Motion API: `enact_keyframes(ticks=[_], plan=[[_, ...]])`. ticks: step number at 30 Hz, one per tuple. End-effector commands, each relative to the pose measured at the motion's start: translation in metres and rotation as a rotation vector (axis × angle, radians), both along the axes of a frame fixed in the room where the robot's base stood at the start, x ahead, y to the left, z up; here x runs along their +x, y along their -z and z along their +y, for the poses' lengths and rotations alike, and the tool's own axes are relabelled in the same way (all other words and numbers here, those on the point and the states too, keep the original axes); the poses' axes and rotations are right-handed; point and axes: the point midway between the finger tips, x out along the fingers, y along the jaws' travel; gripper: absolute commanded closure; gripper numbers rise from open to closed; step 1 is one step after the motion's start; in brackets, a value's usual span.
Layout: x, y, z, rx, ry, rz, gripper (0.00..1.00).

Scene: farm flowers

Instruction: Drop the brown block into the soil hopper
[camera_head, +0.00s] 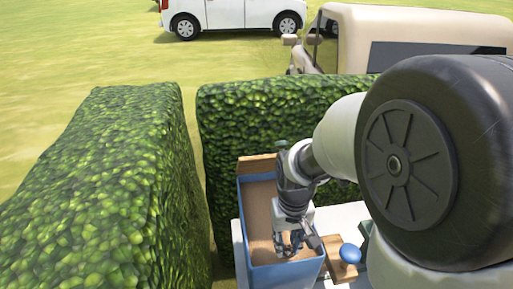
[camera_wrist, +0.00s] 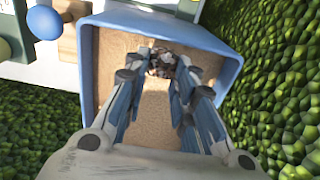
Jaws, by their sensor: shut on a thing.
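The soil hopper (camera_head: 244,215) is a blue open box with a tan-brown inside, standing in front of the hedges. It also fills the middle of the wrist view (camera_wrist: 215,40). My gripper (camera_head: 288,245) points down over the hopper's opening. In the wrist view my gripper (camera_wrist: 163,68) has its fingers within the hopper's outline, closed around a small, brown-grey mottled block (camera_wrist: 160,62) at the tips. The block is mostly hidden by the fingers, and its height above the hopper floor is hard to judge.
A blue knob (camera_head: 350,253) on a wooden piece sits right of the hopper on a white surface. Tall hedges stand left (camera_head: 110,190) and behind (camera_head: 270,115). A white car (camera_head: 232,12) and a beige vehicle (camera_head: 415,25) are farther back on grass.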

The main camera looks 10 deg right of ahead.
Motion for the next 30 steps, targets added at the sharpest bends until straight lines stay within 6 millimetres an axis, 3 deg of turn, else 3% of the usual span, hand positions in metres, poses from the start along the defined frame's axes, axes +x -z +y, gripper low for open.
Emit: enact_keyframes(ticks=[9,16,30], plan=[[0.028,0.0,0.0,0.0,0.0,0.001,0.92],[0.027,0.033,0.0,0.0,0.0,0.004,0.92],[0.027,0.042,0.0,0.0,0.0,0.001,0.92]])
